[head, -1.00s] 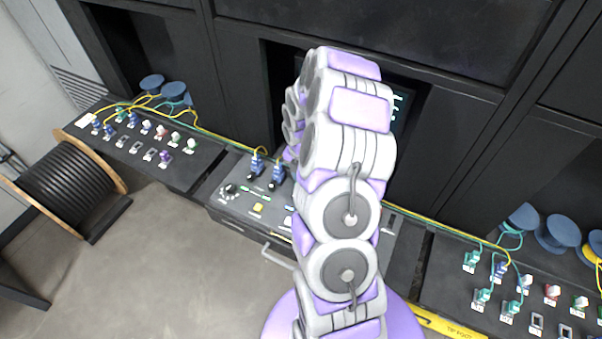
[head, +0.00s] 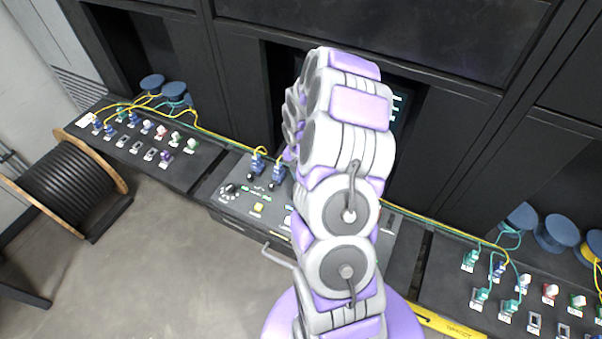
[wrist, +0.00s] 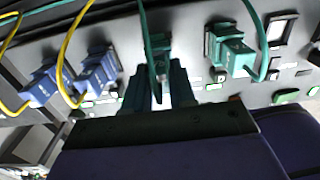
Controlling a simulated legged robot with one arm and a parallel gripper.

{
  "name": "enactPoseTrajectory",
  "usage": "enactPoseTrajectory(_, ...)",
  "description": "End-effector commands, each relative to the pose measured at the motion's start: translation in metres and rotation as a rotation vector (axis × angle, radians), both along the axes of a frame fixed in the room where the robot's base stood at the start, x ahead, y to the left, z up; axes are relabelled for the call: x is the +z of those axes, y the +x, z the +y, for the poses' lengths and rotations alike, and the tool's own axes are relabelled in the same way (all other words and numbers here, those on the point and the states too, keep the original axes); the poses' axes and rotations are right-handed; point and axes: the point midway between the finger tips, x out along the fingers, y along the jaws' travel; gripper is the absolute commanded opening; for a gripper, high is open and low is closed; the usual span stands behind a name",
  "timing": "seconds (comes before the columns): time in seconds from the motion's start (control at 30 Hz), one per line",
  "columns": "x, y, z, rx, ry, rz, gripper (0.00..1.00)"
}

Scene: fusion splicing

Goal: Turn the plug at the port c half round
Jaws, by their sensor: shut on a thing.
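In the wrist view, my gripper (wrist: 160,72) is shut on a teal plug (wrist: 157,45) that sits at a port on the grey console panel. A teal cable runs up from this plug. I cannot read a port letter there. To its right another teal plug (wrist: 236,57) is seated, apart from my fingers. To its left are two blue plugs (wrist: 97,72) with yellow cables. In the head view, my arm hides my gripper and the held plug. The two blue plugs show on the console (head: 233,207) left of my arm.
Left of the console is a bench with several small plugs (head: 165,160) and blue spools (head: 173,90). A right bench holds teal plugs (head: 470,262) and more spools (head: 556,233). A black cable drum (head: 65,185) stands on the floor. Yellow and green cables run along the back.

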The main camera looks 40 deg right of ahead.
Motion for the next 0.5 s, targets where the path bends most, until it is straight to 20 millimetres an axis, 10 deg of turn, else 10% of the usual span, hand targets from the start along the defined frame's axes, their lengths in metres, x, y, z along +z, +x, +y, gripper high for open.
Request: enactPoseTrajectory(0.5, -0.0066, -0.0003, -0.0001, 0.001, 0.000, 0.001, 0.03)
